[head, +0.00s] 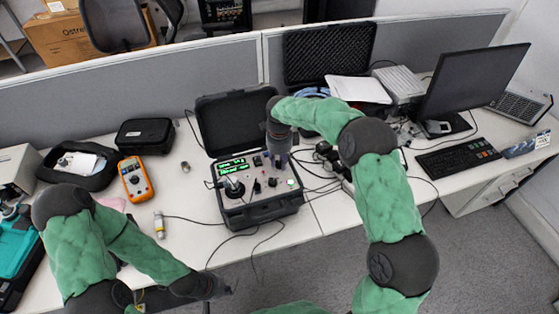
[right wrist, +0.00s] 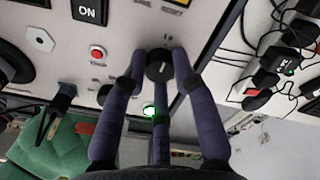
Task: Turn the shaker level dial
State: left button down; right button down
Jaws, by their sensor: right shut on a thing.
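The vibration calibrator (head: 262,212) is an open black case with a light panel, green displays and its lid raised behind. My right gripper (head: 280,158) reaches down over the panel's back right part. In the right wrist view the fingers of my right gripper (right wrist: 160,82) are closed around a black round dial (right wrist: 159,64) with a pale pointer line. The dial's label is not readable, and in the head view the gripper hides it. My left gripper (head: 217,288) hangs at the front edge of the table, away from the calibrator; its finger opening is not clear.
Near the dial are a red button (right wrist: 97,53), a lit green light (right wrist: 148,111) and an ON switch (right wrist: 89,11). An orange multimeter (head: 135,180) and a small cylinder (head: 159,224) stand left of the case. Cables and power adapters (head: 330,160) crowd its right side.

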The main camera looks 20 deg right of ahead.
aim_at(279, 163)
jog(key=c, duration=1)
grip_release()
notch_tip(279, 163, up, 12)
